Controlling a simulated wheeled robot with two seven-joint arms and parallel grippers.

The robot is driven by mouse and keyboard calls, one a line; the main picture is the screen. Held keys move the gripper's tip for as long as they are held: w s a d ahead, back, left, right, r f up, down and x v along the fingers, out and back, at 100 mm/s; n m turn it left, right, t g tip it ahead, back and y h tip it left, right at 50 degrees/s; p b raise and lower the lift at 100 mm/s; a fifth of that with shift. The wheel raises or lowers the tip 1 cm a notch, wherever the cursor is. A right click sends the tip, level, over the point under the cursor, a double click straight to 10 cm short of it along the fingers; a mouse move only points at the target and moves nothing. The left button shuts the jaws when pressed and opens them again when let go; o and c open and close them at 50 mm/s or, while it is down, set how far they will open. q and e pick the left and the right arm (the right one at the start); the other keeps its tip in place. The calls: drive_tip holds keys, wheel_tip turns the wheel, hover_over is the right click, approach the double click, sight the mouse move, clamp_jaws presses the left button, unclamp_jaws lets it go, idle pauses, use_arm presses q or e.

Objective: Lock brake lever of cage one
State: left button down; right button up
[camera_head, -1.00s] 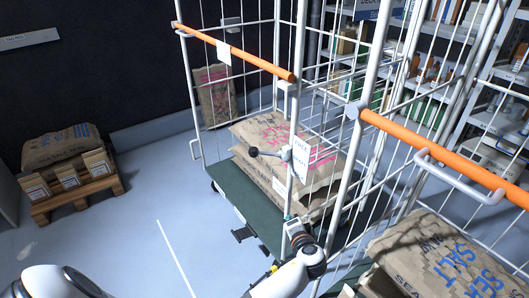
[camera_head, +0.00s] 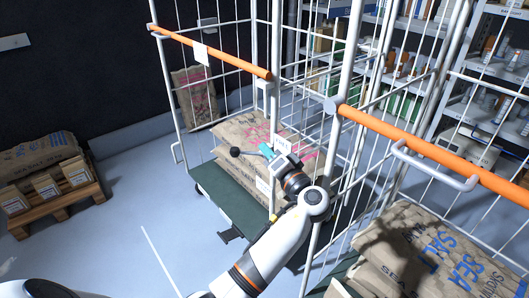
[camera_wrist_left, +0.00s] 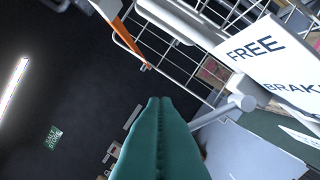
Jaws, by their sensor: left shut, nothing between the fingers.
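The brake lever (camera_head: 248,153) is a short bar with a black ball knob on the front post of the left roll cage (camera_head: 270,100). In the head view it points left from its pivot, which my gripper partly hides. My left gripper (camera_head: 268,152) has teal fingers, shut and empty, beside the lever's pivot end; I cannot tell if they touch it. In the wrist view the shut fingers (camera_wrist_left: 158,105) lie left of the grey lever pivot (camera_wrist_left: 236,102), and the knob is not clearly visible. A white sign (camera_wrist_left: 262,52) reading FREE and BRAKE is beside the pivot.
The left cage has an orange bar (camera_head: 215,52) and stacked sacks (camera_head: 235,135). A second cage with an orange bar (camera_head: 430,142) and sea salt sacks (camera_head: 430,255) stands at right. A pallet (camera_head: 55,205) with sacks is at left. Floor between pallet and cage is clear.

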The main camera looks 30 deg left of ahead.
use_arm(q)
drive_tip(key=r+p, duration=0.1)
drive_tip(key=p, duration=0.1)
hover_over(249, 152)
drive_tip(key=d, duration=0.1)
drive_tip(key=s+f, duration=0.1)
drive_tip(key=s+f+p, duration=0.1)
drive_tip(key=shift+s+a+f, duration=0.2)
drive_tip(key=shift+s+f, duration=0.05)
drive_tip(key=shift+s, duration=0.15)
